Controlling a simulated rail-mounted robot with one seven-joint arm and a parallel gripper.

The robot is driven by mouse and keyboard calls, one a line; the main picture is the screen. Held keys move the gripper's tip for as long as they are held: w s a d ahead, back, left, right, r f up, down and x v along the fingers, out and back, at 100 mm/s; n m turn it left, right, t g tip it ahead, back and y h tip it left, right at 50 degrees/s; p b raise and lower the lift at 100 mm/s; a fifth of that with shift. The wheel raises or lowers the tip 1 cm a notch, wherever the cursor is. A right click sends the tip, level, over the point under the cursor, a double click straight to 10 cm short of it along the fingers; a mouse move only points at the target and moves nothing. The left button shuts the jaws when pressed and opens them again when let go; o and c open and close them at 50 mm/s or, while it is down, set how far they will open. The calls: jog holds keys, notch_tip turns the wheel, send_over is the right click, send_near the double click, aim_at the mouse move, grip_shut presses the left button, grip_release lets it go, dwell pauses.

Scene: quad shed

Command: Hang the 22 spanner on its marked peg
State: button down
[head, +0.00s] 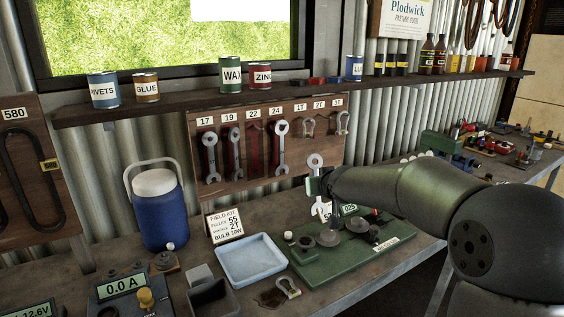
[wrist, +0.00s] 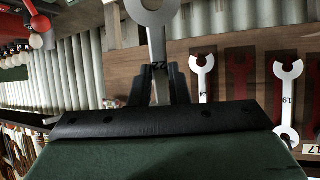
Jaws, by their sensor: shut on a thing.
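The 22 spanner (wrist: 156,42) stands between my gripper's fingers, its open jaw end up and the number 22 showing in the wrist view. In the head view the spanner (head: 315,161) is upright in front of the board's lower right part, apart from it. My gripper (head: 316,183) is shut on its handle; the fingers also show in the wrist view (wrist: 160,88). The peg board (head: 220,178) has a bare red outline under the 22 label (head: 254,114), between the hanging 19 and 24 spanners. My fingers hide part of the handle.
The 17 (head: 210,157), 19 (head: 233,153) and 24 (head: 281,147) spanners hang on the board, with shackles to their right. A green fixture (head: 345,250) and a blue tray (head: 250,260) stand below. A shelf (head: 190,105) with tins juts out above.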

jog(key=s+a+r+n+t+y, duration=0.1)
jog(key=a+r+n+t+y, duration=0.25)
jog(key=a+r+y, duration=0.55)
jog(key=shift+n+h, duration=0.35)
jog(key=shift+h, duration=0.55)
jog(key=shift+w+a+f, duration=0.55)
jog(key=shift+w+a, duration=0.6)
jog(key=shift+w, duration=0.3)
jog(key=shift+w+a+f, duration=0.55)
jog(key=shift+w+a, duration=0.55)
jog(key=shift+w, duration=0.35)
jog(key=shift+w+a+f, duration=0.55)
jog(key=shift+w+a, duration=0.6)
jog(key=shift+w, duration=0.3)
jog(key=c, duration=1.3)
grip_release()
